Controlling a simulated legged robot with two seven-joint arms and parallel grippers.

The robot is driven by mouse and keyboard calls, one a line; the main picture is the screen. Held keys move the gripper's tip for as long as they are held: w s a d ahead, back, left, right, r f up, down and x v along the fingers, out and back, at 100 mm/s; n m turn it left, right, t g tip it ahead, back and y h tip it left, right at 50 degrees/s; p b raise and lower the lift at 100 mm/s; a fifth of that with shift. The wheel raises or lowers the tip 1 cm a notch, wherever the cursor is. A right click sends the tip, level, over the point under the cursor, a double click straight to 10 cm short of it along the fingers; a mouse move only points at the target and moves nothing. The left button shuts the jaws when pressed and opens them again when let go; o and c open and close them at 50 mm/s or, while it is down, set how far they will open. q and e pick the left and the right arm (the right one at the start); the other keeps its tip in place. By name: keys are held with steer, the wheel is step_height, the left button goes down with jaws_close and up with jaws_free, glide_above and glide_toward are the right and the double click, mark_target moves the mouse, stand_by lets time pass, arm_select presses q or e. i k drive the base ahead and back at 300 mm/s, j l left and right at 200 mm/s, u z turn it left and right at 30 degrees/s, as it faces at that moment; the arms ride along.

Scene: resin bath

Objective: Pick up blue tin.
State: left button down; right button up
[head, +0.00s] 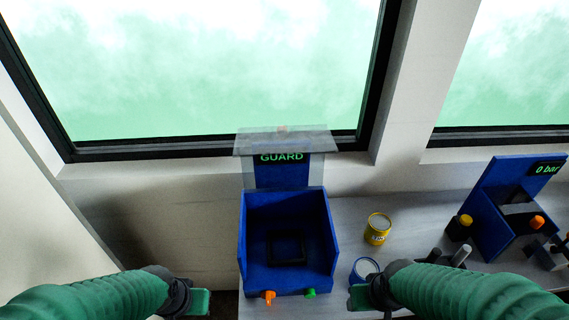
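A blue tin (366,266) with a pale rim stands on the grey bench, just right of the blue guard box. Its lower part is hidden behind my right gripper (361,299). My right gripper is just in front of or over the tin in the head view; I cannot tell whether it touches it, or whether its fingers are open or shut. My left gripper (198,302) is at the bottom left, left of the guard box and away from the tin. Its finger opening is not clear.
The blue guard box (333,240) with a raised clear cover (284,142) and orange and green knobs stands left of the tin. A yellow tin (377,231) stands just behind it. A blue pressure unit (495,200) reading 0 bar and grey-black handles (461,255) are at right.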

mark_target(362, 267)
steer(key=z, duration=0.9)
